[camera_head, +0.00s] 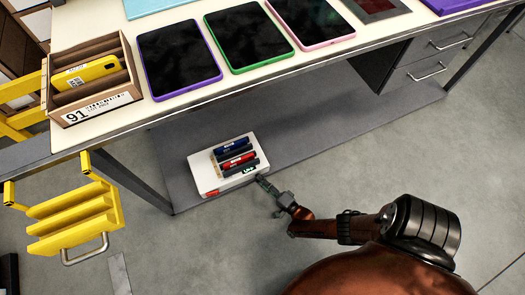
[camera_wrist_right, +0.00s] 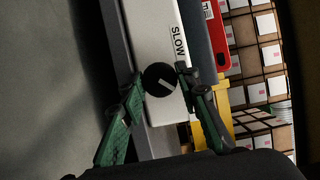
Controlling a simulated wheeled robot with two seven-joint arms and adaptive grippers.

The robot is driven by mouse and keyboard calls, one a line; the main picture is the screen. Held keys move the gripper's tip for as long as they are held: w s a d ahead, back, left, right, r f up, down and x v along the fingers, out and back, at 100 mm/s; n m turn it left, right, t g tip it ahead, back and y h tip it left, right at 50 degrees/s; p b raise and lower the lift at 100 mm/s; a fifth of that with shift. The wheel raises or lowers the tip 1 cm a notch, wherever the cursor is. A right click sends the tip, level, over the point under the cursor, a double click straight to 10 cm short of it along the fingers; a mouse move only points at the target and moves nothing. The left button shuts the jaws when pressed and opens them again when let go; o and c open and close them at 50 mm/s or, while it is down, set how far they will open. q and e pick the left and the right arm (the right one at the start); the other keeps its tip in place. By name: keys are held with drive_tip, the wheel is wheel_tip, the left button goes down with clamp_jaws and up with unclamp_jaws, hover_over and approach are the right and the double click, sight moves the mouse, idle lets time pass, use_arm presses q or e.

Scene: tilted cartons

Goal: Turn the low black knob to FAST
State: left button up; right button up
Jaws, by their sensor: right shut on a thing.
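A white box (camera_head: 205,176) sits on the low grey shelf under the table. In the right wrist view, the low black knob (camera_wrist_right: 157,76) is on the white box face (camera_wrist_right: 155,35), near the printed word SLOW (camera_wrist_right: 179,42). A short white pointer line slants across the knob. My right gripper (camera_head: 262,181) reaches the box's right front corner. In the wrist view its green-padded fingers (camera_wrist_right: 161,78) are on both sides of the knob, shut on it. The word FAST cannot be seen. The knob is not clear in the head view. My left gripper is out of view.
Blue and red cylindrical items (camera_head: 236,158) lie on the box. The table edge overhangs the shelf (camera_head: 300,125). Several tablets (camera_head: 178,58) and a carton (camera_head: 92,75) stand on top. A yellow stepped piece (camera_head: 75,215) stands at left.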

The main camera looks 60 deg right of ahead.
drive_tip(key=shift+s+d, duration=0.1)
drive_tip(key=shift+d, duration=0.05)
drive_tip(key=shift+f, duration=0.1)
idle(0.3)
drive_tip(key=o, duration=1.2)
drive_tip(key=shift+c, duration=0.2)
drive_tip(key=s+a, duration=0.2)
drive_tip(key=s, duration=0.9)
drive_tip(key=shift+s, duration=0.35)
